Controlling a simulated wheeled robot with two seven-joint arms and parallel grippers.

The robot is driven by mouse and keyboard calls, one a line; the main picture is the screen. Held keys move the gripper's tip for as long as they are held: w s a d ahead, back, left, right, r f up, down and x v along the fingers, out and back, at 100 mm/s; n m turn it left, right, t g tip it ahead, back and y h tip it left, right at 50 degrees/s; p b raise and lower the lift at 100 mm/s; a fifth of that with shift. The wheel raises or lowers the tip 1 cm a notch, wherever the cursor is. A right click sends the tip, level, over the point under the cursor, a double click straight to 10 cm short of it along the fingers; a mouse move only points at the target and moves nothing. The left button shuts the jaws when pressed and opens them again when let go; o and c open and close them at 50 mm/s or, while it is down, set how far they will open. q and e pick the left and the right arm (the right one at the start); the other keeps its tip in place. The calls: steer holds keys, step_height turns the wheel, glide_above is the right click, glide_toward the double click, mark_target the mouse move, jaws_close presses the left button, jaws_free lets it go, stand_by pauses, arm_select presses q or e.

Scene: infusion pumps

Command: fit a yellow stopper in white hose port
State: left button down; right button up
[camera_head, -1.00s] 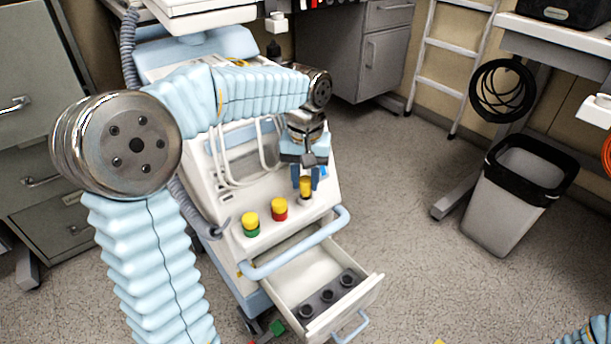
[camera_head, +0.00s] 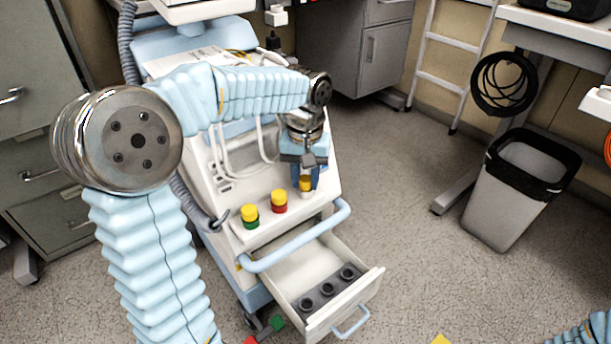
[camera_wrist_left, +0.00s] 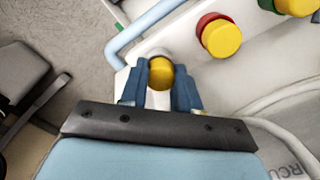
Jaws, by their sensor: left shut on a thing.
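My left gripper (camera_head: 306,184) is shut on a yellow stopper (camera_wrist_left: 160,76), whose yellow end shows between the blue fingers in the left wrist view. In the head view the yellow stopper (camera_head: 306,183) is right over the white hose port (camera_head: 307,195) on the cart's front panel. The white port's rim (camera_wrist_left: 157,53) shows just behind the stopper in the wrist view. The fingers partly hide the join, so I cannot tell how deep the stopper sits. To the left, yellow stoppers sit on the red port (camera_head: 279,207) and the green port (camera_head: 251,224). My right gripper is out of view.
A light blue handle bar (camera_head: 300,240) runs in front of the ports. Below it a drawer (camera_head: 372,284) stands open with several dark round holders inside. White hoses (camera_head: 262,140) hang behind the ports. A bin (camera_head: 510,195) stands at the right, with clear floor between.

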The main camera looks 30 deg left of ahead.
arm_select(q)
steer(key=shift+s+f, duration=0.1)
steer(key=shift+f, duration=0.3)
steer(key=c, duration=0.9)
jaws_free()
steer(key=shift+d, duration=0.1)
steer(key=shift+o, duration=0.8)
steer(key=shift+f, duration=0.1)
step_height(320, 180, up, 15)
steer(key=p, duration=0.3)
steer(key=shift+d, duration=0.15)
